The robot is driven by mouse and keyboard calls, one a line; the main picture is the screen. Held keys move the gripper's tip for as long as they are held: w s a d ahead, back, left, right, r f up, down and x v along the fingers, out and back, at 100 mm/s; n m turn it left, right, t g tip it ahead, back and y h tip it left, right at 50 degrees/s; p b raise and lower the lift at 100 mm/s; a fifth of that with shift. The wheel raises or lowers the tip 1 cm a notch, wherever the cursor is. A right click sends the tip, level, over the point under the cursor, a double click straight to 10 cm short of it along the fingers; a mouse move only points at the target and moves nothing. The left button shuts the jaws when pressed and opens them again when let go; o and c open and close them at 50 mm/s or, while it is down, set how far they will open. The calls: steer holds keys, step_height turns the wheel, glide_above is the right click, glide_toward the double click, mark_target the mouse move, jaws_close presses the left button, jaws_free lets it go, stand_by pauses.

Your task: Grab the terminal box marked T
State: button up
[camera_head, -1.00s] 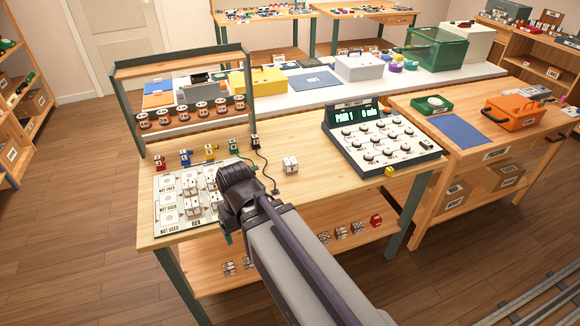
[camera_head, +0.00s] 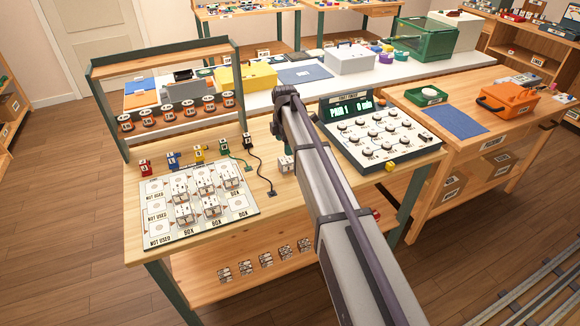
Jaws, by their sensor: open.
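Several small white terminal boxes (camera_head: 184,214) stand on the printed board (camera_head: 240,208) at the left of the near bench. Another white box (camera_head: 285,165) stands alone right of the black cable, partly covered by my arm. More small boxes (camera_head: 265,261) stand in a row on the shelf below. The letters on the boxes are too small to read, so I cannot tell which is marked T. My gripper (camera_head: 278,126) is at the far end of my raised arm, beyond the board and near the lone box in the picture. Its fingers are mostly hidden; it appears open and empty.
A dial tester (camera_head: 380,135) with a lit green display stands right of my arm. Coloured plugs (camera_head: 172,161) with cables line up behind the board. A green-framed rack (camera_head: 120,70) rises at the back left. Bench top between board and tester is mostly clear.

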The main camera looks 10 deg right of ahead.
mark_target(286, 160)
step_height(286, 160, down, 10)
steer(key=b, duration=0.9)
steer(key=shift+s+f, duration=0.1)
steer(key=shift+s, duration=0.05)
steer(key=shift+r, duration=0.2)
steer(key=c, duration=1)
step_height(286, 160, up, 10)
steer(key=p, duration=1)
steer(key=shift+r+p, duration=0.15)
steer(key=shift+p, duration=0.25)
steer(key=shift+c, duration=0.2)
